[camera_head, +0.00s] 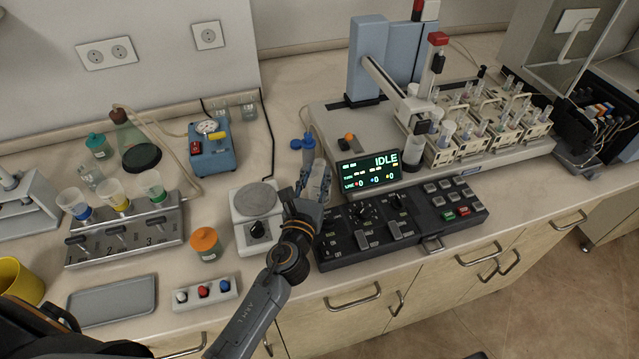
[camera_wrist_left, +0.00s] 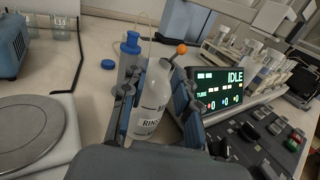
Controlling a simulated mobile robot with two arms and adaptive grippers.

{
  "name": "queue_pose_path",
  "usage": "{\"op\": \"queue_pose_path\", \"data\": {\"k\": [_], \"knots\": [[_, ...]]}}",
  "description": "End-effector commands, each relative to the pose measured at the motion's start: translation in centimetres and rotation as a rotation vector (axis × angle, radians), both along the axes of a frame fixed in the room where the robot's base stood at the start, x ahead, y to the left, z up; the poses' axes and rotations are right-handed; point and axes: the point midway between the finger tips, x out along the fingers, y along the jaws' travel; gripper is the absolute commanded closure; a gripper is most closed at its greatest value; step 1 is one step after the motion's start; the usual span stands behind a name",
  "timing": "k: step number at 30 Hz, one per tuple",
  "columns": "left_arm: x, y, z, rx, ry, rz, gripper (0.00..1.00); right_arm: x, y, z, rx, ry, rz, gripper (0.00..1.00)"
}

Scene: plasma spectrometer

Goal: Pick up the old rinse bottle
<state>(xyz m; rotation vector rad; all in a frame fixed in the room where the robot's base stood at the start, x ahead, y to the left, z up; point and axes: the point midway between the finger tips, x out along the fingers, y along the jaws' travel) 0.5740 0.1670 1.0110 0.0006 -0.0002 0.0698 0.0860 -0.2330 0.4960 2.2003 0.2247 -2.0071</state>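My left gripper (camera_head: 315,190) reaches over the bench between the round-plated device and the IDLE display. In the left wrist view its two fingers (camera_wrist_left: 157,108) stand apart on either side of a white bottle (camera_wrist_left: 152,100) with a label whose visible letters begin "RINS". The bottle looks upright; its lower part is hidden by the gripper, and I cannot tell whether a finger touches it. A second, blue-capped bottle (camera_wrist_left: 131,62) stands just behind and left of it; its blue cap also shows in the head view (camera_head: 308,141). My right gripper is not in view.
The display unit (camera_head: 370,172) and black control panel (camera_head: 400,222) are close on the right. The round-plated device (camera_head: 257,202) is close on the left. An orange knob (camera_wrist_left: 182,49) is just behind the bottle. Beakers (camera_head: 248,107) stand farther back, with bare bench before them.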

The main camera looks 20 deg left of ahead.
Motion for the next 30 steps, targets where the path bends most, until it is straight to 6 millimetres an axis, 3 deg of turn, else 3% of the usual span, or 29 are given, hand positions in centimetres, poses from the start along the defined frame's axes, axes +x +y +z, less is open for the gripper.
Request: {"op": "queue_pose_path", "data": {"k": [6,15,20,30], "knots": [[3.2,0.3,0.2,0.0,-0.002,0.001,0.7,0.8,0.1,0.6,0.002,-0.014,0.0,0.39],[3.6,0.3,0.0,0.0,0.0,0.0,0.7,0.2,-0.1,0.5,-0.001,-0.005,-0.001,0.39],[3.6,0.3,0.1,-0.001,-0.001,0.001,1.0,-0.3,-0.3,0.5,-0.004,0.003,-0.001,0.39],[3.6,0.3,0.3,0.0,-0.001,0.0,1.0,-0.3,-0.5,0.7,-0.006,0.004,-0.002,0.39]]}}
